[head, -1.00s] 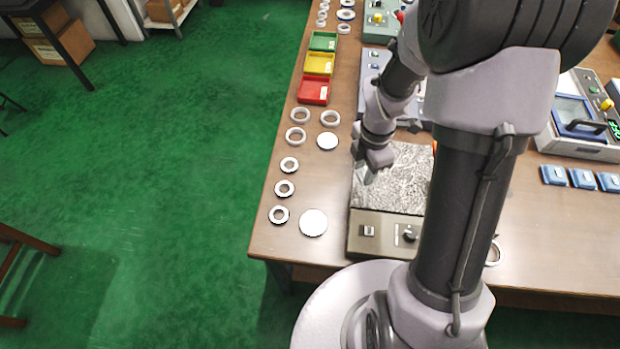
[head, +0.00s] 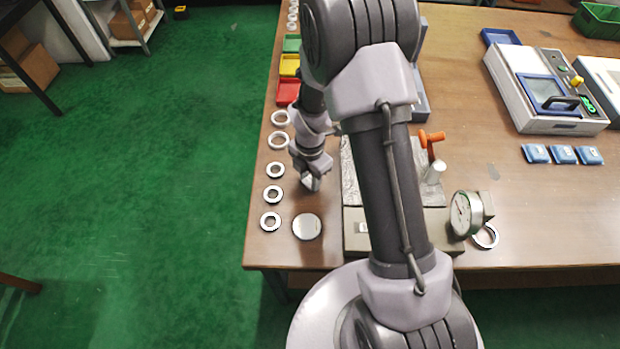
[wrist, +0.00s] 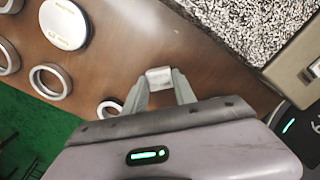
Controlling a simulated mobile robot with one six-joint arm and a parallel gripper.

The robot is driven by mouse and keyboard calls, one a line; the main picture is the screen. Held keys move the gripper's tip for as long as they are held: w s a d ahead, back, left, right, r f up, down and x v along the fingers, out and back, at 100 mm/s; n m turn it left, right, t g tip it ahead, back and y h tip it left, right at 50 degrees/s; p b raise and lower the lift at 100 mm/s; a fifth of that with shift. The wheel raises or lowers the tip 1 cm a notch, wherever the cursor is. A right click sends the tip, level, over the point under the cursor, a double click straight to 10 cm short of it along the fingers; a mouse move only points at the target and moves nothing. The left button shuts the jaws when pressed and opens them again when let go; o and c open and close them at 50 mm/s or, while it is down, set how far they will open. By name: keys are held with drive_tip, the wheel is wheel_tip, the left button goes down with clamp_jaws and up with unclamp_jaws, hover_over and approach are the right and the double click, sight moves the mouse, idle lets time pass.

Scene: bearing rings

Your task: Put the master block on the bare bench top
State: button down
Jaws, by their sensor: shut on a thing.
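My gripper (wrist: 159,83) is shut on a small silvery metal block, the master block (wrist: 158,75), held between the fingertips in the wrist view. In the head view my gripper (head: 311,183) is over the strip of brown bench top (head: 320,258) between the rings and the speckled grey plate (head: 350,178). Bare wood shows around the block in the wrist view, with the speckled plate (wrist: 255,25) to the upper right. I cannot tell whether the block touches the wood.
A pale round disc (head: 306,227) lies close in front of my gripper. Several bearing rings (head: 273,194) line the bench's left edge. A dial gauge (head: 467,214) stands at the plate's fixture, right of my arm. Clear wood lies farther right, before several blue pads (head: 563,154).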

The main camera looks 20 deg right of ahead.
drive_tip(key=c, duration=1.5)
unclamp_jaws()
drive_tip(key=shift+f, duration=0.2)
drive_tip(key=o, duration=0.5)
drive_tip(key=shift+r, duration=0.1)
